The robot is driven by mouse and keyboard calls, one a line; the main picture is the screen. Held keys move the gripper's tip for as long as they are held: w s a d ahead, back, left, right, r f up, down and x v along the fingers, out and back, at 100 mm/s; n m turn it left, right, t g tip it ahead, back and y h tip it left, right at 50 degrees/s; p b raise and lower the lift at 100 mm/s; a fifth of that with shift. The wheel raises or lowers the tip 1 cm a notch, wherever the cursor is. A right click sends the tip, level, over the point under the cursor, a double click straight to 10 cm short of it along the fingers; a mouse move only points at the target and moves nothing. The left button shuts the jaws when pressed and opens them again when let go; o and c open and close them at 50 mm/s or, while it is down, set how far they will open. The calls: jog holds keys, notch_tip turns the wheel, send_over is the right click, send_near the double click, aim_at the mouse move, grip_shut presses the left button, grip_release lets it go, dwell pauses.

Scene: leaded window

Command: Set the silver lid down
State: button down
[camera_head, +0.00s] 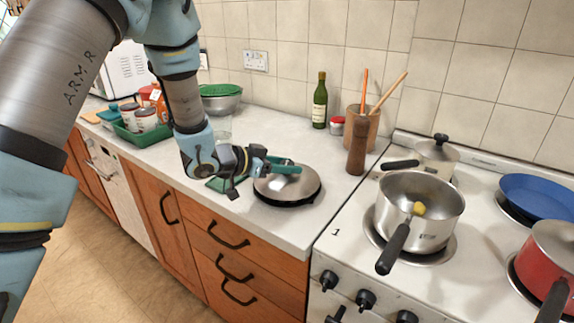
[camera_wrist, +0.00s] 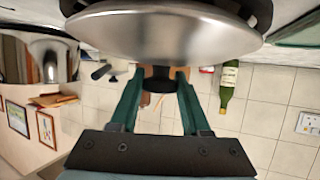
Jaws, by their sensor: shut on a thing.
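The silver lid (camera_head: 287,181) is a round, shallow metal disc over the white counter, left of the stove. It sits at or just over a dark round pan (camera_head: 290,203); I cannot tell whether the two touch all round. My gripper (camera_head: 298,169) reaches in from the left and is shut on the lid's dark knob. In the wrist view, the lid (camera_wrist: 165,35) fills the upper middle, and the green fingers of my gripper (camera_wrist: 159,82) close around the knob (camera_wrist: 158,78).
A silver saucepan (camera_head: 447,205) with a yellow piece inside stands on the stove at right. A wooden pepper mill (camera_head: 357,155), a utensil pot (camera_head: 372,127) and a green bottle (camera_head: 320,103) stand behind. Counter (camera_head: 290,232) in front of the lid is clear.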

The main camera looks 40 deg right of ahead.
jog(key=shift+f, duration=0.15)
jog(key=shift+c, duration=1.8)
grip_release()
